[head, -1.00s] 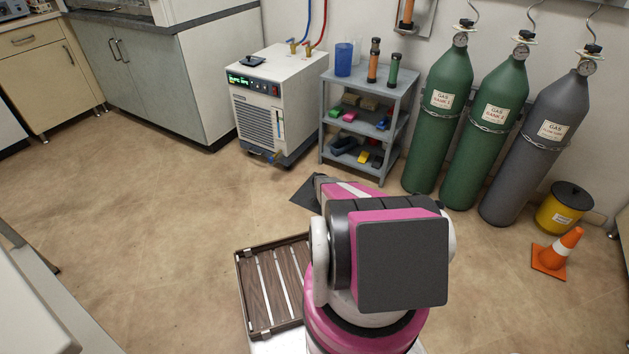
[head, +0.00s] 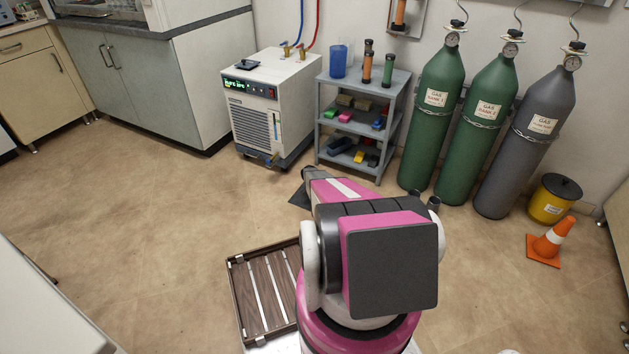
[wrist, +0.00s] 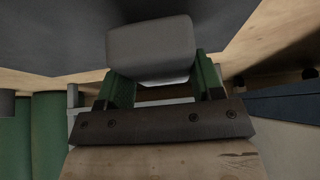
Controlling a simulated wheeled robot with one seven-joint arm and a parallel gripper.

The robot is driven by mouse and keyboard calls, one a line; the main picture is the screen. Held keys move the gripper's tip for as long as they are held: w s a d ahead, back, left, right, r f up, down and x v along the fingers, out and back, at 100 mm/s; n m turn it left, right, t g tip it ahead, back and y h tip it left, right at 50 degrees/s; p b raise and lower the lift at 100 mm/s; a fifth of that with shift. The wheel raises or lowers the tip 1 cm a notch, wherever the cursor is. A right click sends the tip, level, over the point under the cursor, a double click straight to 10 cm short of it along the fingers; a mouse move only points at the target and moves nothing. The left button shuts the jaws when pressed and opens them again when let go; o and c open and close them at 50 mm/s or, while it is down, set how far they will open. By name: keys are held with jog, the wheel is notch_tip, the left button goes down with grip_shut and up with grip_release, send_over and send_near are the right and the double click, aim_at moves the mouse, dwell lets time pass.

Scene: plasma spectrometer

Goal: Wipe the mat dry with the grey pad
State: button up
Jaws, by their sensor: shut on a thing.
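The grey pad (wrist: 150,48) is a small block with rounded edges, held between the green fingers of my gripper (wrist: 155,76) in the wrist view. The dark mat (head: 298,198) lies on the floor ahead of my arm; only a corner shows in the head view, with my arm hiding the rest. A broad dark surface, apparently the mat (wrist: 50,45), fills the top of the wrist view behind the pad. I cannot tell whether the pad touches it, and no water is clear to see. My gripper is hidden behind my arm in the head view.
Beyond the mat stand a white chiller (head: 270,105) and a grey shelf cart (head: 362,120). Gas cylinders (head: 430,125), a yellow bin (head: 550,203) and an orange cone (head: 548,240) stand at the right. The floor at the left is mostly open.

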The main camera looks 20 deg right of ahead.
jog(key=shift+r, duration=2.25)
